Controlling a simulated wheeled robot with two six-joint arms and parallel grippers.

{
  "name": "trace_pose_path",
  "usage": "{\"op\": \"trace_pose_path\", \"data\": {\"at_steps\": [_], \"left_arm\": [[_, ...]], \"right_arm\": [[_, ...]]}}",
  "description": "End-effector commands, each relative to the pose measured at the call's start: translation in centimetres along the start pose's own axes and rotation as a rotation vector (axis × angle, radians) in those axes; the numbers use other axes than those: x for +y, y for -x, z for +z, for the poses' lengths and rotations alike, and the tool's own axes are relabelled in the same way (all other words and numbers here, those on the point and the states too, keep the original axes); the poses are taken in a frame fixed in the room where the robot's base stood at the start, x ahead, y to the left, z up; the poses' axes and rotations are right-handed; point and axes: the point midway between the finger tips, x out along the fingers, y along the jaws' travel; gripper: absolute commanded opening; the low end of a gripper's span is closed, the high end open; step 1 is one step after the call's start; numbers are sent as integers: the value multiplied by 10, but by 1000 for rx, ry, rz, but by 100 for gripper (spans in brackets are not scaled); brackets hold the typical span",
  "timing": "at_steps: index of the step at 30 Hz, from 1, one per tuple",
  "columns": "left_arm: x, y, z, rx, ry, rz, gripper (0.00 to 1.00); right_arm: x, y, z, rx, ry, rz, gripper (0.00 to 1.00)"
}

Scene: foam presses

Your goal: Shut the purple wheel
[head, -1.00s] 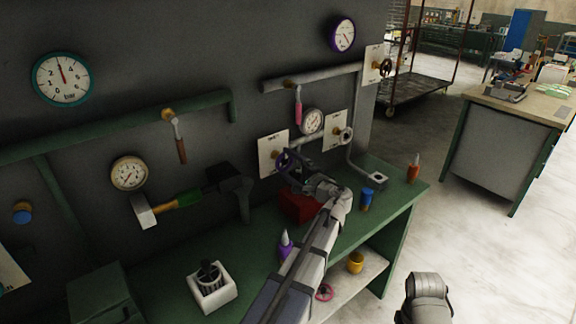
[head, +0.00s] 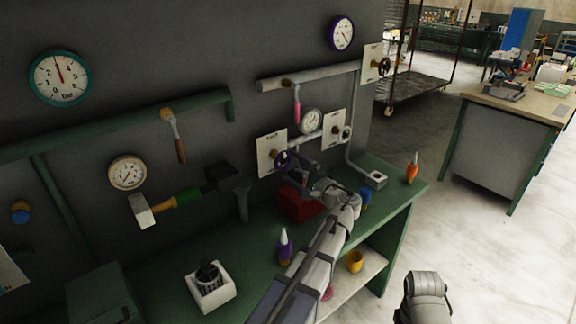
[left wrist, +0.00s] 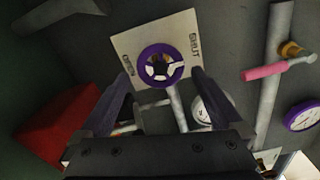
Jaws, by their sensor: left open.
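The purple wheel (head: 281,161) is mounted on a white plate on the dark wall, above the green bench. In the left wrist view the purple wheel (left wrist: 143,58) faces me, with its plate (left wrist: 182,24) marked OPEN on one side and SHUT on the other. My left gripper (head: 297,163) is just in front of the wheel, partly overlapping it in the head view. In the left wrist view its two fingers (left wrist: 161,76) are spread wide, with the wheel between and beyond their tips. Contact is not visible. My right gripper is out of view.
A red block (head: 298,206) sits on the bench below the gripper. A grey pipe (head: 318,77) with a pink-handled lever (head: 297,108) runs above.

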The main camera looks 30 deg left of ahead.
Motion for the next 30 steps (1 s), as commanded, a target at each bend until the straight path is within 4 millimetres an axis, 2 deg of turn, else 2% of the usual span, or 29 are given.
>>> {"op": "trace_pose_path", "data": {"at_steps": [3, 9, 26, 30], "left_arm": [[0, 21, 1, 3, 0, 0, 100], [0, 41, 0, 2, -1, 0, 100], [0, 45, 0, 1, 0, 1, 100], [14, 54, 3, 10, 29, 63, 100]], "right_arm": [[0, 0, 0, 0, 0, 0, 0], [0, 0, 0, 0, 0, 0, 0], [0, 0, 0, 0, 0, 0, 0], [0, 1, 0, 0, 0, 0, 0]]}}
